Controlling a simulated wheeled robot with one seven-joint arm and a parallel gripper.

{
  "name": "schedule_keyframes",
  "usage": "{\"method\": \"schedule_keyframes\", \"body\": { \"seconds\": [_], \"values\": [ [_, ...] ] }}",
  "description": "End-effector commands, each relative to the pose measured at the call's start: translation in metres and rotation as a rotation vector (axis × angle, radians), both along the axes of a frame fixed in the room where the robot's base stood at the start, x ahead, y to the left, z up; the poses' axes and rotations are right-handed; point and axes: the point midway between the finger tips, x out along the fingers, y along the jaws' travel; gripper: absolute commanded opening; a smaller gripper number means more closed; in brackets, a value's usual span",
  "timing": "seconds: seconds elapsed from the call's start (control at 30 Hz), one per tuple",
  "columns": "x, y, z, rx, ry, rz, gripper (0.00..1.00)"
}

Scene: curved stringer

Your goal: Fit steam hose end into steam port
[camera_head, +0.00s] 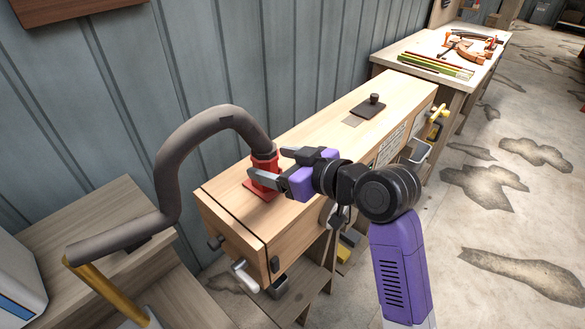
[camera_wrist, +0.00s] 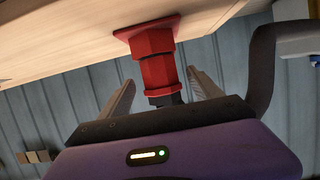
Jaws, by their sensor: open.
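The steam hose (camera_head: 182,148) is a thick grey-brown tube that arches up from the lower left and bends down to a red fitting (camera_head: 264,170) on top of the wooden steam box. The red fitting stands upright on a red square base plate (camera_head: 262,190), and the hose meets its top. My gripper (camera_head: 271,166) is open, with its fingers either side of the red fitting. In the wrist view the red fitting (camera_wrist: 157,65) and the dark hose end lie between the open fingers (camera_wrist: 158,88). Whether the hose end is seated inside the fitting is hidden.
The long wooden steam box (camera_head: 310,130) carries a dark hatch with a knob (camera_head: 370,106). A workbench (camera_head: 440,60) with tools stands at the back right. Wooden steps or shelves (camera_head: 110,215) are at the left. A grey corrugated wall runs behind. The patchy floor at right is clear.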

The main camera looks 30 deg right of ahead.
Motion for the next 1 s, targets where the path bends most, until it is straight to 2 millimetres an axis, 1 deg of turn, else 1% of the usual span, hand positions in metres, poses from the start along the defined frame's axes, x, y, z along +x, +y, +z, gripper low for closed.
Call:
{"method": "schedule_keyframes", "body": {
  "seconds": [0.03,0.2,0.3,0.4,0.53,1.0],
  "values": [
    [-0.01,-0.004,0.002,0.001,-0.002,-0.003,0.74],
    [-0.036,-0.012,0.013,0.001,-0.001,-0.001,0.74],
    [-0.046,-0.016,0.017,0.0,0.0,-0.002,0.74],
    [-0.052,-0.017,0.02,0.0,-0.001,0.0,0.74],
    [-0.055,-0.017,0.02,0.0,0.001,0.001,0.74],
    [-0.054,-0.018,0.021,0.004,0.001,-0.001,0.74]
  ]
}}
